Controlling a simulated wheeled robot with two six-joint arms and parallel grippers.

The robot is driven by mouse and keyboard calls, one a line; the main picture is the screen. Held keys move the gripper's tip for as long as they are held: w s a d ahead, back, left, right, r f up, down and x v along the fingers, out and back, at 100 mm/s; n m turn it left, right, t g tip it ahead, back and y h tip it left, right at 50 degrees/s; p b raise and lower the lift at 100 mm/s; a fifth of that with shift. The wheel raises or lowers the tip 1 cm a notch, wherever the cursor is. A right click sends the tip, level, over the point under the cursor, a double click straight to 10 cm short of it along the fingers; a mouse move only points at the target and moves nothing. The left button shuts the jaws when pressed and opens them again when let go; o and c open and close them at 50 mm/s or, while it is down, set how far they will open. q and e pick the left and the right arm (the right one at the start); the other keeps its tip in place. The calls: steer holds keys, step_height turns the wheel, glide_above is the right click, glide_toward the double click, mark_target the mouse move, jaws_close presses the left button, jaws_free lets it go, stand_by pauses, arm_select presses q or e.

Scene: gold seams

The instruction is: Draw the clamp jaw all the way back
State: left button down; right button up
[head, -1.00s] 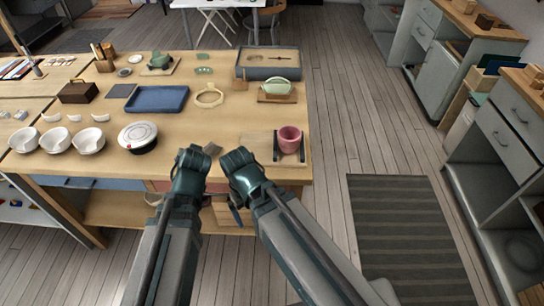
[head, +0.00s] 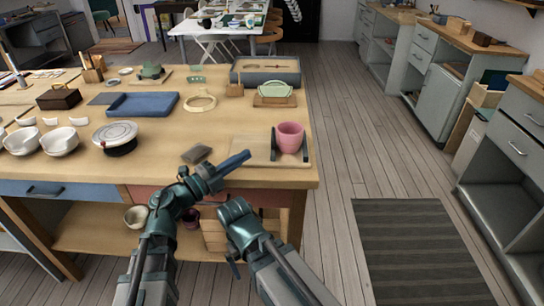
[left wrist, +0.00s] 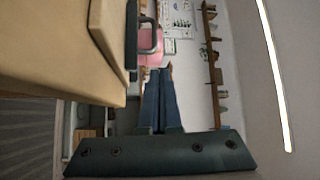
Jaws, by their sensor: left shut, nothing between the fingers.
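The clamp is a pale wooden board (head: 257,151) at the table's front right corner, with dark upright jaws on both sides of a pink cup (head: 290,137). The near left jaw (head: 274,144) stands close to the cup. My left gripper (head: 247,156) is shut and empty, its blue fingers pointing right over the board, short of that jaw. In the left wrist view, the shut fingers (left wrist: 167,70) point toward the pink cup (left wrist: 151,60) and a dark jaw with a loop handle (left wrist: 149,35). My right gripper (head: 235,210) is low in front of the table; its fingers are unclear.
A small grey block (head: 196,154) lies left of the board. The floor right of the table is clear, with a striped mat (head: 418,245).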

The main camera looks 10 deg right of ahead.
mark_target(281, 138)
arm_select(q)
steer(key=shift+s+d+f+m+g, duration=0.15)
steer(key=shift+s+f+m+g, duration=0.15)
steer(key=shift+g, duration=0.2)
steer(key=p+x, duration=0.1)
steer(key=x, duration=0.9)
steer(key=shift+r, duration=0.15)
steer(key=w+a, duration=0.1)
steer(key=a, duration=0.3)
steer(key=w+a, duration=0.1)
steer(key=a, duration=0.2)
steer(key=w+a, duration=0.1)
steer(key=a, duration=0.3)
steer(key=shift+w+a, duration=0.2)
steer(key=shift+a, duration=0.1)
steer(key=shift+a, duration=0.1)
